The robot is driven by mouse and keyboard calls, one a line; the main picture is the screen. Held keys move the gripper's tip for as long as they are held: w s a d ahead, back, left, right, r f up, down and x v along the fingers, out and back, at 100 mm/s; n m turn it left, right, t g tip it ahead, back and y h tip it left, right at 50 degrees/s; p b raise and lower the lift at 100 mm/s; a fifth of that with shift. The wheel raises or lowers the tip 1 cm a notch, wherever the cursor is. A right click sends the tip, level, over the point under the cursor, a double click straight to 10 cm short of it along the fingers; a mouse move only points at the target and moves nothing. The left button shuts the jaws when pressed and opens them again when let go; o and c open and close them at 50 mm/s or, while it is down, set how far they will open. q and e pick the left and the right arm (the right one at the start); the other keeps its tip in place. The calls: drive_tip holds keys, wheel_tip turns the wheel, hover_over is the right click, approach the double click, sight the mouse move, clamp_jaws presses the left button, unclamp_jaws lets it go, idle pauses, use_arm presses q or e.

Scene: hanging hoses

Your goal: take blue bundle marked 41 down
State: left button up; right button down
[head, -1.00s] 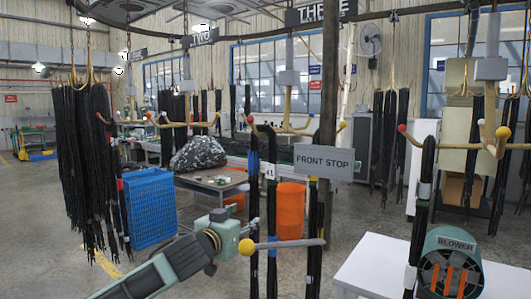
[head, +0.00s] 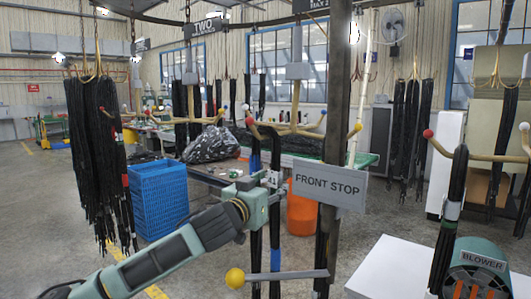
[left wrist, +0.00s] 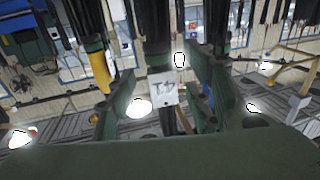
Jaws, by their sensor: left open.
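The bundle marked 41 is a dark hanging hose bundle (head: 276,235) with a blue band low down, on the rack's front arm. In the left wrist view the bundle (left wrist: 153,25) hangs between my fingers, its white 41 tag (left wrist: 163,89) upside down in the picture. My left gripper (head: 270,183) is at tag height in the head view, partly hiding the bundle. In the left wrist view my left gripper (left wrist: 165,95) is open, with a finger on each side of the bundle. Whether they touch it is unclear. My right gripper is out of view.
Another blue-banded bundle (head: 255,160) hangs close on the left. A post with a FRONT STOP sign (head: 328,187) stands close on the right. A lever with a yellow ball (head: 235,278) crosses below.

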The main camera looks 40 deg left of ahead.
sight(274, 184)
use_arm(q)
drive_tip(key=w, duration=0.1)
drive_tip(key=w+p, duration=0.1)
drive_tip(key=shift+w+a+r, duration=0.1)
drive_tip(key=shift+w+a, duration=0.1)
drive_tip(key=shift+w, duration=0.2)
drive_tip(key=shift+w+p, duration=0.3)
drive_tip(key=shift+w, duration=0.15)
drive_tip(key=c, duration=0.6)
clamp_jaws()
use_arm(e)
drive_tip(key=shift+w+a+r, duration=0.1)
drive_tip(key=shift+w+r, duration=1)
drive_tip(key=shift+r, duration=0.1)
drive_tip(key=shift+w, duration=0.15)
use_arm(q)
drive_tip(key=shift+a, duration=0.1)
